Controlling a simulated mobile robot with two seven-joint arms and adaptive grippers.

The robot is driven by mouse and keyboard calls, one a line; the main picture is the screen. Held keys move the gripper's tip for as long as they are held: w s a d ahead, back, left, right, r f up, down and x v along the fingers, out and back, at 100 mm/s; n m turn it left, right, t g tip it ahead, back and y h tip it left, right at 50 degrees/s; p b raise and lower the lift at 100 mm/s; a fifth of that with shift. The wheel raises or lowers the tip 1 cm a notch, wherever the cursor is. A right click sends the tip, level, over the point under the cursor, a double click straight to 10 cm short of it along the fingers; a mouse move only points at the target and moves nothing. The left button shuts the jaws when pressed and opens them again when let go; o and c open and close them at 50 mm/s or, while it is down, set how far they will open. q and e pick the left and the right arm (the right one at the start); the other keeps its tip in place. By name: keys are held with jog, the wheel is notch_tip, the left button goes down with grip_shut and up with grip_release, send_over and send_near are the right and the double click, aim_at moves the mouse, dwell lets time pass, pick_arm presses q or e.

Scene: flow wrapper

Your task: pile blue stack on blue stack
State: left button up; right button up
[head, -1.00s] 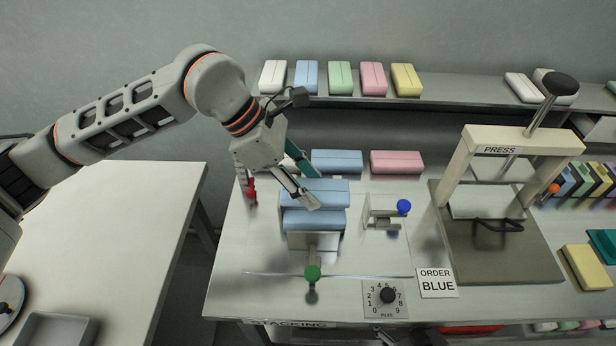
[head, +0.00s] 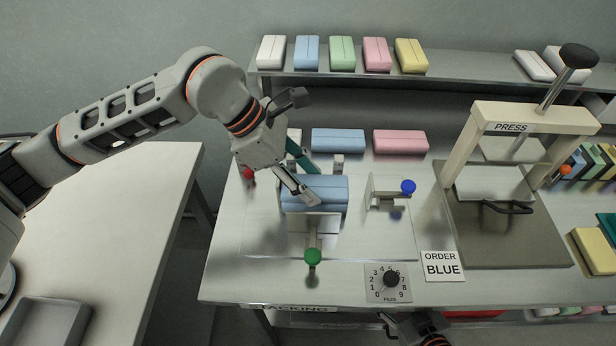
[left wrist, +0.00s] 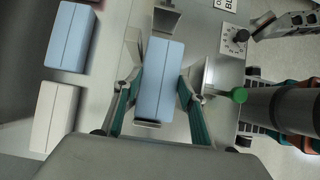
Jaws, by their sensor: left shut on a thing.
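My left gripper (head: 303,186) is shut on a blue stack (head: 325,186) above the stacking station. In the left wrist view the held blue stack (left wrist: 160,75) lies between its two fingers. A second blue stack is mostly hidden below it, and I see at most its front in the head view. The two look very close, but I cannot tell whether they touch. Another blue stack (head: 338,140) lies at the back of the table. My right gripper (head: 402,328) shows partly at the bottom edge, and its fingers are unclear.
A green knob (head: 312,257), blue knob (head: 408,187) and red knob (head: 247,173) surround the station. A pink stack (head: 400,141) lies behind. The press (head: 510,127) stands to the right. A dial (head: 388,282) and order card reading BLUE (head: 441,266) are in front.

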pick_arm(q)
jog(key=shift+f, duration=0.1)
dwell(0.3)
jog(key=o, duration=0.8)
jog(key=v, duration=1.2)
